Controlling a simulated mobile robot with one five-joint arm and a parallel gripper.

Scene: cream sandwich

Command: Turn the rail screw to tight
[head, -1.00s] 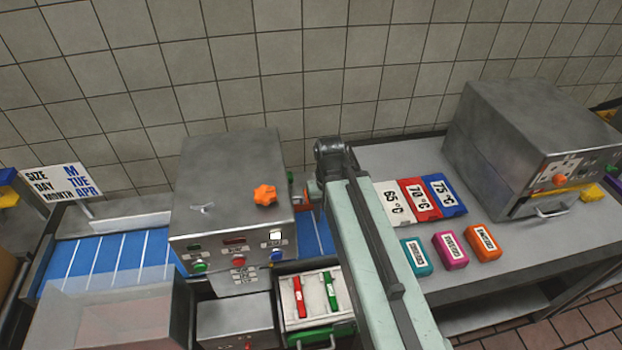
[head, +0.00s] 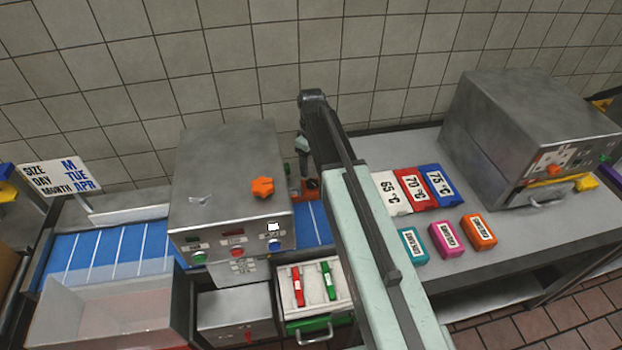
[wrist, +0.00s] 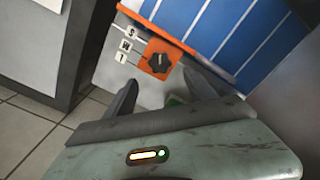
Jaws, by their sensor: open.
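The rail screw appears to be the dark knob (wrist: 159,63) on an orange block (wrist: 148,73) beside the blue belt in the wrist view. In the head view the orange block (head: 296,194) shows partly behind my arm, right of the steel machine. My gripper (wrist: 165,88) is open and empty. Its two dark fingers point toward the knob, one on each side of it in the picture, apart from it. I cannot tell the knob's setting.
The steel machine (head: 232,170) with an orange star knob (head: 263,187) stands left of my arm. A green piece (wrist: 175,101) shows between the fingers. Temperature cards (head: 416,190) and coloured blocks lie on the right table. The blue belt (wrist: 215,35) runs beside the orange block.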

